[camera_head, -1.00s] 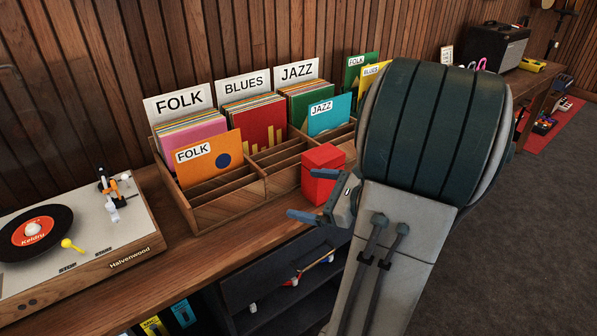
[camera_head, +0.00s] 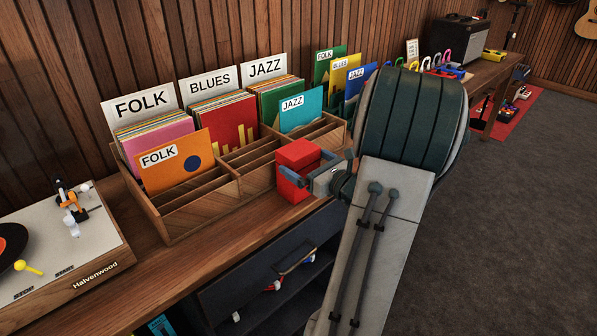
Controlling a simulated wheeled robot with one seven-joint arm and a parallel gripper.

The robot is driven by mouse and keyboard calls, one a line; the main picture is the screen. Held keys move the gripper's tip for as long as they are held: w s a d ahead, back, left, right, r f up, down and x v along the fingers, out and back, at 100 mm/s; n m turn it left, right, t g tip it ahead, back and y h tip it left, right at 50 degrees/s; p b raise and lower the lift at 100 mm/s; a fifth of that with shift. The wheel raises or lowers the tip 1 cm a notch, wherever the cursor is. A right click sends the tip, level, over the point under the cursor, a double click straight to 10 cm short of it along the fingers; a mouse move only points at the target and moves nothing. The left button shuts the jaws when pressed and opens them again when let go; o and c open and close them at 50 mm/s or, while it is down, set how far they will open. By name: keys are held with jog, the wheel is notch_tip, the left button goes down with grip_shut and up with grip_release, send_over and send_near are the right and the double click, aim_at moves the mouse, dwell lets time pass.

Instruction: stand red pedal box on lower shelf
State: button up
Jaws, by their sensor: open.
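The red pedal box (camera_head: 297,155) appears to stand upright on the wooden counter, close to its front edge and in front of the record rack. My gripper (camera_head: 306,167) is open at the box. One blue-grey finger crosses the box's near left face, and the other shows at its right side. I cannot tell whether either finger touches it. The dark shelf unit (camera_head: 228,277) is under the counter. Its lower shelf is partly visible, and my arm hides its right part.
A wooden record rack (camera_head: 203,214) with folk, blues and jazz sleeves stands behind the box. A turntable (camera_head: 95,262) is at the left. Small items with red and white ends (camera_head: 276,284) are in the shelf unit. The floor (camera_head: 520,220) at right is clear.

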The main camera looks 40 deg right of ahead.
jog(key=w, duration=0.5)
jog(key=shift+f, duration=0.1)
jog(key=c, duration=1.2)
